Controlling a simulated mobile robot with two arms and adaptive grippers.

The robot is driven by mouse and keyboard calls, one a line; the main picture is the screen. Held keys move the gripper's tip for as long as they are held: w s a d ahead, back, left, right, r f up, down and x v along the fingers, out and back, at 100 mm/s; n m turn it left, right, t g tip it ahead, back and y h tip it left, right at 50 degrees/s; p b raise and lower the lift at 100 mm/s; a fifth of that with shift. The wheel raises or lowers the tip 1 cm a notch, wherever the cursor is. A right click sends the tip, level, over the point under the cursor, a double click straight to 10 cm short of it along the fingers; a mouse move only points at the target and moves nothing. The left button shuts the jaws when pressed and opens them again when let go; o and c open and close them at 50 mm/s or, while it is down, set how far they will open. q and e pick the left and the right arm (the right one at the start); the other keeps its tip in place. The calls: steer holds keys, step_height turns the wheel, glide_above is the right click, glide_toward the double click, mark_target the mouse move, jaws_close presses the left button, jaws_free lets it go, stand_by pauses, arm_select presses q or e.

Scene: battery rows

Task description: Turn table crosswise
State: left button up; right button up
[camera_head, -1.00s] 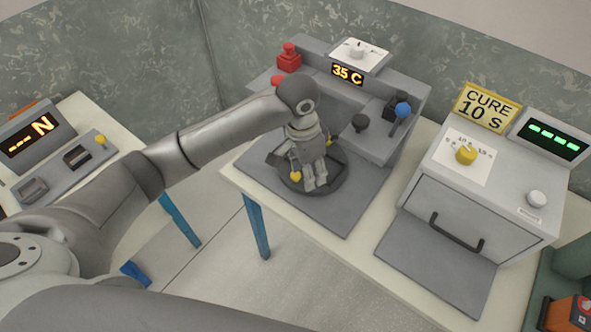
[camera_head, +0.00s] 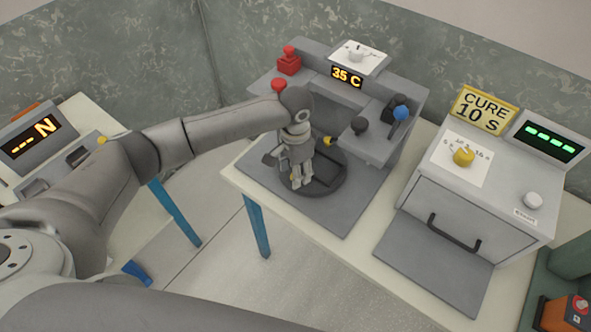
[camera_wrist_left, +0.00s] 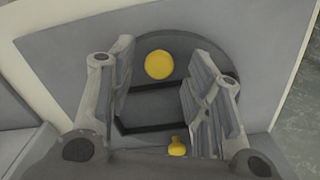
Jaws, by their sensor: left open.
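The turntable is a dark round disc (camera_head: 340,188) on the grey base plate of the middle machine. It carries a dark rectangular frame. A yellow knob (camera_head: 328,140) shows at its far side. In the left wrist view the disc (camera_wrist_left: 215,55) lies below my fingers, with one round yellow knob (camera_wrist_left: 159,65) and a smaller yellow knob (camera_wrist_left: 177,147). My left gripper (camera_head: 297,180) points down over the disc's left part. In the wrist view its fingers (camera_wrist_left: 160,95) stand apart, with the frame between and below them. Contact cannot be told. My right gripper is out of view.
A curing box (camera_head: 480,205) with a handle stands right. Another console (camera_head: 35,140) is at left.

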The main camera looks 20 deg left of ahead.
arm_select(q)
steer(key=shift+f, duration=0.6)
jaws_close()
